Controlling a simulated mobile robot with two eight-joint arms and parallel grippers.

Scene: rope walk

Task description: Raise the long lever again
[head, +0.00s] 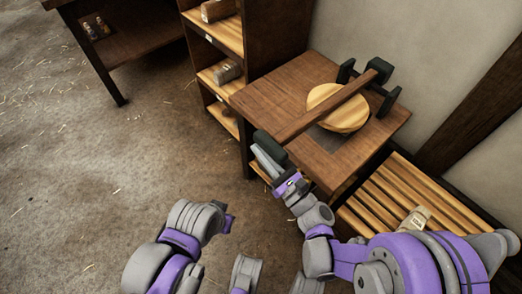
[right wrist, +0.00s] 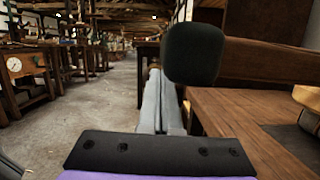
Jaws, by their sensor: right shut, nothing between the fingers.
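The long lever (head: 325,110) is a dark wooden bar hinged in a black bracket (head: 352,72) at the back of the small table. It lies low across a round pale wooden disc (head: 343,120), and its black end knob (head: 268,143) sticks out past the table's near left edge. My right gripper (head: 265,160) is shut and empty, just under and beside the knob. In the right wrist view, the grey fingers (right wrist: 160,100) are together, with the knob (right wrist: 193,53) above and right of their tips; contact is unclear.
The small wooden table (head: 280,90) stands against the wall. A shelf unit (head: 222,75) with wooden pieces stands behind left, and a slatted bench (head: 385,195) with a small tagged item (head: 416,219) is at right. The floor at left is open.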

